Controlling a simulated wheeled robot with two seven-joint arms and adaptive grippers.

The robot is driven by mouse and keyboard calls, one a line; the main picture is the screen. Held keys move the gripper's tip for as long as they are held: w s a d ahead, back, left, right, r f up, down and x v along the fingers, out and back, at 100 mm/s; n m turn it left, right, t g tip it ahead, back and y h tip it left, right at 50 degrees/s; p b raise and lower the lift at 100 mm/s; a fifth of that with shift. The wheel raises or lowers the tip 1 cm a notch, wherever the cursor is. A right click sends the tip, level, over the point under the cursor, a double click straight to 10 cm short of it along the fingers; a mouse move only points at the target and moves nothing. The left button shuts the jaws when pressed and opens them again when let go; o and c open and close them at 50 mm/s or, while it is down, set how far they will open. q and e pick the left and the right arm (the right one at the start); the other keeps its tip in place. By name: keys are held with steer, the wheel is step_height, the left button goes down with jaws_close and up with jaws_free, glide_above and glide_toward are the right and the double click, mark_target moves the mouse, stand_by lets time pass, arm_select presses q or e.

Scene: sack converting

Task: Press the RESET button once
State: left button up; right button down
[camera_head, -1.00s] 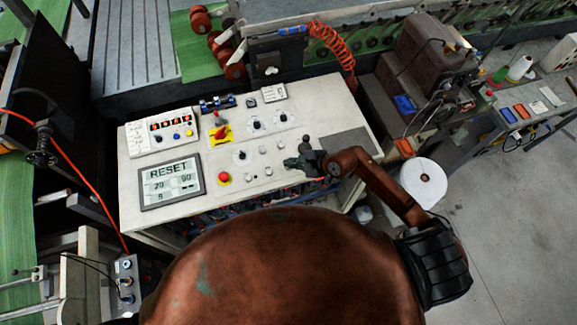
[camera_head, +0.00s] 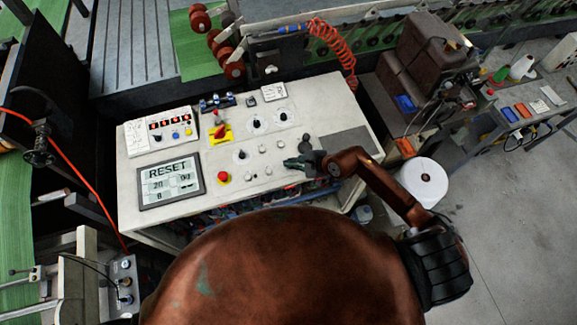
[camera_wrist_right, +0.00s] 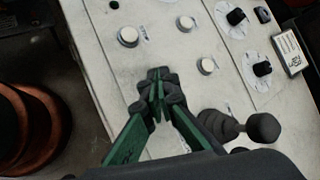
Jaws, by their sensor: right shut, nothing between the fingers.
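The sloping white control panel (camera_head: 330,112) carries a screen (camera_head: 170,182) that reads RESET, and several small round white buttons (camera_head: 268,170). Which of them is the RESET button I cannot tell; their labels are too small to read. My right gripper (camera_head: 288,162) is shut and empty over the panel's lower right part, just right of the white buttons. In the right wrist view the closed fingertips (camera_wrist_right: 157,78) point at the panel, below a white button (camera_wrist_right: 128,37) and left of another white button (camera_wrist_right: 207,66). Contact with the panel cannot be judged. My left gripper is out of view.
A red button (camera_head: 223,177) and a red switch on a yellow plate (camera_head: 219,134) sit left of the gripper. A black-knobbed lever (camera_wrist_right: 240,127) stands close to the right of the fingers. Black dials (camera_head: 260,122) are farther up the panel.

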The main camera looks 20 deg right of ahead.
steer(key=shift+f+b, duration=0.4)
steer(key=shift+b, duration=0.05)
stand_by(0.6)
steer(key=shift+r, duration=0.1)
stand_by(0.3)
steer(key=shift+r+p, duration=0.6)
steer(key=shift+r, duration=0.15)
steer(key=shift+r+p, duration=1.7)
steer(key=shift+r, duration=0.85)
